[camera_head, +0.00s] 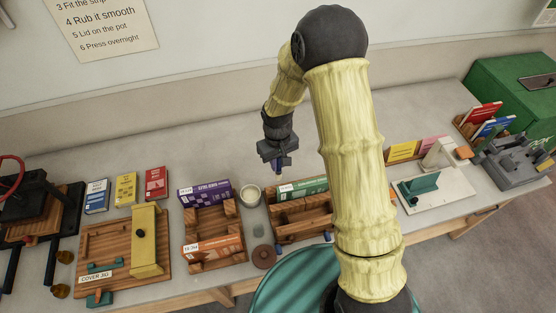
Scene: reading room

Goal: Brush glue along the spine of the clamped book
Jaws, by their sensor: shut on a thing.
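My gripper (279,160) is above the back of the bench. The pale round glue pot (250,196) is open, below and to the left of my gripper. A wooden press (290,225) stands to the right of the pot, with a green book (300,188) at its back. My arm hides the press's right part, and I cannot tell how the book is clamped.
A wooden rack (212,250) holds a purple book (204,193) and an orange book (212,246). A brown round lid (264,257) lies in front of the pot. The cover jig (110,240) is at left. A white board with a green tool (420,184) is at right.

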